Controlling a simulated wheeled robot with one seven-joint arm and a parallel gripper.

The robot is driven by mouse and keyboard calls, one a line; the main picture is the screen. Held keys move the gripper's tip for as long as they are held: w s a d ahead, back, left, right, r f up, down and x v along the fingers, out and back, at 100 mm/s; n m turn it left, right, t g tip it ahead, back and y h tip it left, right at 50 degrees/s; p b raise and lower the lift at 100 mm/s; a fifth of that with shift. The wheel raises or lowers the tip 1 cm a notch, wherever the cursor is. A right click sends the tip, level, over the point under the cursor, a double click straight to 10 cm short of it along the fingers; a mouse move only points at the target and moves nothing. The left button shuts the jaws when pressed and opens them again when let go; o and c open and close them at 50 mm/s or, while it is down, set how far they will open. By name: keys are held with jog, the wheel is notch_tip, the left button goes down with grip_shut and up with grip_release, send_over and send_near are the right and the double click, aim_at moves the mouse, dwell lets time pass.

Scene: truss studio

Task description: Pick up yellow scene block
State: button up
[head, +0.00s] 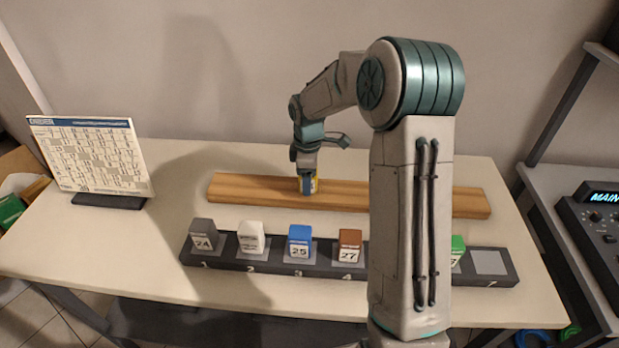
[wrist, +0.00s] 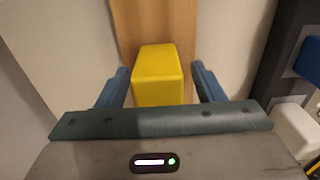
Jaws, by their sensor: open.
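The yellow scene block (wrist: 158,76) stands on a long wooden plank (wrist: 146,22) and fills the middle of the wrist view. My gripper (wrist: 160,88) is open, with one blue finger on each side of the block. A gap shows between the block and the right finger; the left finger is close beside it. In the head view my gripper (head: 307,184) is down at the plank (head: 425,198), and only a sliver of the yellow block (head: 315,184) shows behind the fingers.
A dark numbered rack (head: 215,257) in front holds grey (head: 204,234), white (head: 251,237), blue (head: 300,241), brown (head: 349,245) and green (head: 457,249) blocks. Its right-end slot (head: 488,262) is empty. My arm hides part of it. A printed board (head: 92,155) stands at left on the table (head: 100,245).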

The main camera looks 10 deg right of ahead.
jog(key=c, duration=1.1)
jog(key=shift+r, duration=0.2)
